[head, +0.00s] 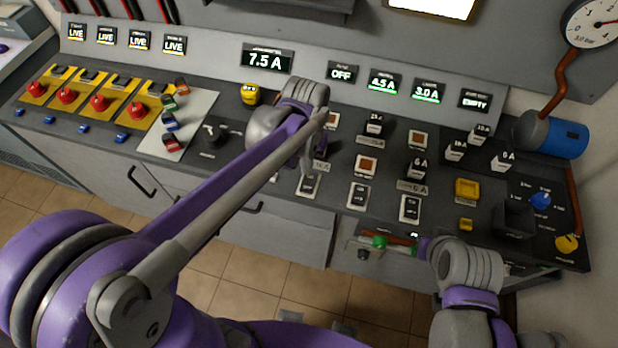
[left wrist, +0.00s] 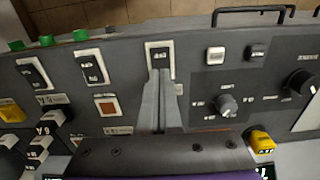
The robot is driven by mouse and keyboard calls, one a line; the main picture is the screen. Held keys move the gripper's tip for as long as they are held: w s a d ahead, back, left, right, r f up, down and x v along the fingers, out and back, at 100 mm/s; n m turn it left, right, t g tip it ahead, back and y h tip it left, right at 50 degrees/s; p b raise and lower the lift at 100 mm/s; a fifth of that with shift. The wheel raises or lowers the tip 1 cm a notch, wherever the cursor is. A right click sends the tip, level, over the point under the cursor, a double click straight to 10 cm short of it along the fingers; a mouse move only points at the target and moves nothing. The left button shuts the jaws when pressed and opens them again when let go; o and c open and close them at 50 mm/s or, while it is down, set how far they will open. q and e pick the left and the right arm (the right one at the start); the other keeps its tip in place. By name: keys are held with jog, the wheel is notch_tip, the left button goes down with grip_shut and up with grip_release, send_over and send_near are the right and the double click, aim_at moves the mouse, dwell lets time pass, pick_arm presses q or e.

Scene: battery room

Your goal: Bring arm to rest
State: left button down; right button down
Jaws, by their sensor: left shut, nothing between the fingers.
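My left gripper (head: 307,163) reaches over the middle of the control desk (head: 335,225), mostly hidden by its own wrist in the head view. In the left wrist view its grey fingers (left wrist: 161,82) are together with nothing between them. Their tips overlap the lower end of a white-framed black rocker switch (left wrist: 160,56); I cannot tell if they touch it. My right arm's grey ribbed wrist shows at the lower right in the head view, by the desk's front edge. Its fingers cannot be made out.
Red emergency buttons (head: 99,103) on yellow plates are at the left of the desk. A yellow block (head: 467,188) and a blue cylinder (head: 562,137) are at the right. Tiled floor (head: 215,290) is open in front.

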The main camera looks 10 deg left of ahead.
pick_arm(q)
jog(key=shift+s+a, duration=0.1)
jog(key=s+a+t, duration=0.5)
jog(key=s+a, duration=0.1)
jog(key=s, duration=0.6)
jog(key=shift+a+t, duration=0.25)
jog(key=shift+t, duration=0.15)
dwell(0.5)
